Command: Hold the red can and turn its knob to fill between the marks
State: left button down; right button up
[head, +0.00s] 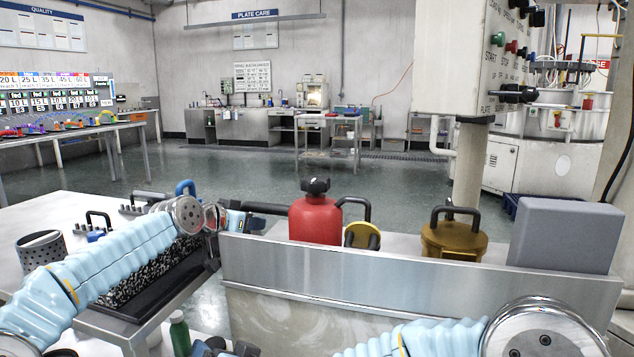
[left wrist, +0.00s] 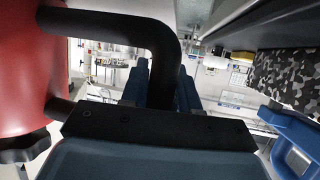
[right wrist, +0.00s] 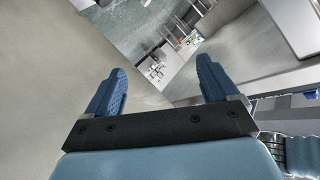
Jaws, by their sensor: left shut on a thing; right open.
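The red can (head: 315,221) stands upright behind a raised steel edge, with its black knob (head: 315,187) on top and a black handle on each side. My left gripper (head: 243,218) is at the can's left handle (head: 265,208). In the left wrist view the red can (left wrist: 20,70) fills the left side, and the black handle (left wrist: 160,45) runs between the blue fingers of my left gripper (left wrist: 162,85), which is shut on it. My right gripper (right wrist: 160,88) is open and empty in the right wrist view. The can's marks are not visible.
A yellow round piece (head: 361,235) stands close right of the can. Further right are a brass pot (head: 453,240) and a grey block (head: 563,234). The steel edge (head: 400,275) runs in front. A control panel (head: 480,60) hangs above right.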

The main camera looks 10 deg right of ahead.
notch_tip(320, 180, up, 19)
jog(key=d+t, duration=0.2)
jog(key=t, duration=0.2)
jog(key=t+h, duration=0.2)
jog(key=h, duration=0.8)
send_near(316, 181)
jog(key=w, duration=0.2)
jog(key=shift+m, duration=0.3)
jog(key=w, duration=0.4)
jog(key=w+d, duration=0.1)
jog(key=w, duration=0.2)
jog(key=w+f, duration=0.1)
jog(key=w, duration=0.3)
jog(key=shift+w+d, duration=0.3)
jog(key=shift+w, duration=0.05)
jog(key=shift+h, duration=0.3)
jog(key=c, duration=1)
